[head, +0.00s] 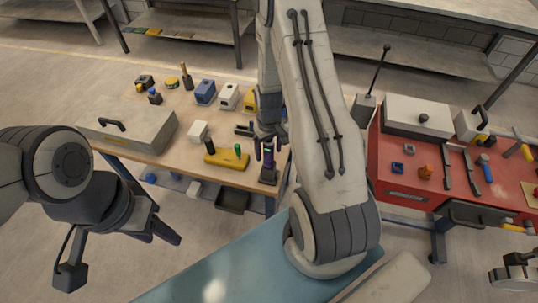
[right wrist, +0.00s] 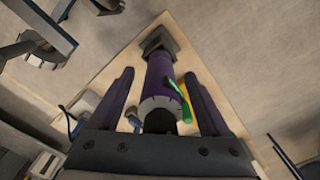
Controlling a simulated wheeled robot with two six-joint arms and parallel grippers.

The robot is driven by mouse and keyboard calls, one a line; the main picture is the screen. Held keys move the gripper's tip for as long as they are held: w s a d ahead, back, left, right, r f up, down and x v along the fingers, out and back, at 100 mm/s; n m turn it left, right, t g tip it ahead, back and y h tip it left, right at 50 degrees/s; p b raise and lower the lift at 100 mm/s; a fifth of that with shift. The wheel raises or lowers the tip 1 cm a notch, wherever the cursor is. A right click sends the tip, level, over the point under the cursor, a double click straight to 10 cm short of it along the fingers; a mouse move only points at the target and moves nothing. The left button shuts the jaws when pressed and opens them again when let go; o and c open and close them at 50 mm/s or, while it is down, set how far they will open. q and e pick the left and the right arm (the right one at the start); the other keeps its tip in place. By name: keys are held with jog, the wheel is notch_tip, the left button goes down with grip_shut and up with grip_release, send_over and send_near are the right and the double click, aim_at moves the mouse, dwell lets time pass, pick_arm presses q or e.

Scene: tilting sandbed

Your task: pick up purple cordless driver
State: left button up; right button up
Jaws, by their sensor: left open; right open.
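The purple cordless driver (head: 268,158) stands upright on its dark base near the right front corner of the wooden table (head: 150,130). In the right wrist view the driver's purple body (right wrist: 160,75) lies between the two fingers of my right gripper (right wrist: 159,80), with a gap on either side. In the head view my right gripper (head: 269,138) points down over the driver, open and empty. My left gripper (head: 158,232) is open and empty, low at the left and away from the table's objects.
A yellow holder (head: 222,159) with a green item stands just left of the driver. A white block (head: 197,132), a grey lidded case (head: 128,130) and several coloured boxes share the table. A red cabinet (head: 400,180) with tools stands to the right.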

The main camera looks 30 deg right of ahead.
jog(key=shift+f, duration=0.15)
grip_shut()
